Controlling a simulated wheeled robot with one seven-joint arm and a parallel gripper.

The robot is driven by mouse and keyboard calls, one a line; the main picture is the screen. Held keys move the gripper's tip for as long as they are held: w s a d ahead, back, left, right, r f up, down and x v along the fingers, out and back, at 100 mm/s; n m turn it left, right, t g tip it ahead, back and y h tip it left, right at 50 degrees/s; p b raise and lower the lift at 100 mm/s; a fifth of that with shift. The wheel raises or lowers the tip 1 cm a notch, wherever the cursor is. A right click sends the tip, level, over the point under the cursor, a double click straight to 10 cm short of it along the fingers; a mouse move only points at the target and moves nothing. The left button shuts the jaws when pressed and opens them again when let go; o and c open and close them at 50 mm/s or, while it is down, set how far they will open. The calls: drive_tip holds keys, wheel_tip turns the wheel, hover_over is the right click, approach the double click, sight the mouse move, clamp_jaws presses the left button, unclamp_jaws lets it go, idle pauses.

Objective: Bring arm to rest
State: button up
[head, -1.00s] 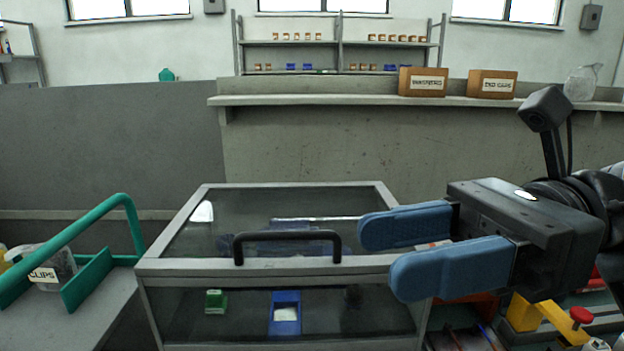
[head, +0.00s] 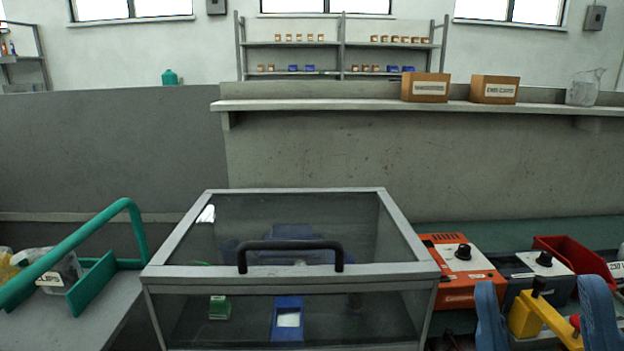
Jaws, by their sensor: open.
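My gripper (head: 548,318) is low at the right of the head view, with its two blue fingers spread apart and pointing up in the picture. Nothing is held between the fingers; a yellow device (head: 528,314) with a red knob shows behind the gap. The rest of my arm is below the picture's edge.
A glass-topped case (head: 290,270) with a black handle stands in front, closed, with a green item and a blue item inside. An orange box (head: 460,275) with a knob and a red bin (head: 572,262) are at right. A green-handled tote (head: 95,280) is at left.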

drive_tip(key=s+d+f+m+g+h, duration=0.4)
drive_tip(key=s+f+m+g, duration=0.2)
drive_tip(key=s+f, duration=0.4)
drive_tip(key=s+d+f+m+g+h+p, duration=0.1)
drive_tip(key=s+d+f+m+g+h, duration=0.2)
drive_tip(key=f, duration=1)
drive_tip(key=s+m+g, duration=0.3)
drive_tip(key=s+g, duration=0.2)
drive_tip(key=s, duration=0.2)
drive_tip(key=shift+s+d+f+m+h, duration=0.25)
drive_tip(key=shift+d+f+m+h, duration=0.05)
drive_tip(key=shift+d+f+h, duration=0.1)
drive_tip(key=shift+c, duration=0.5)
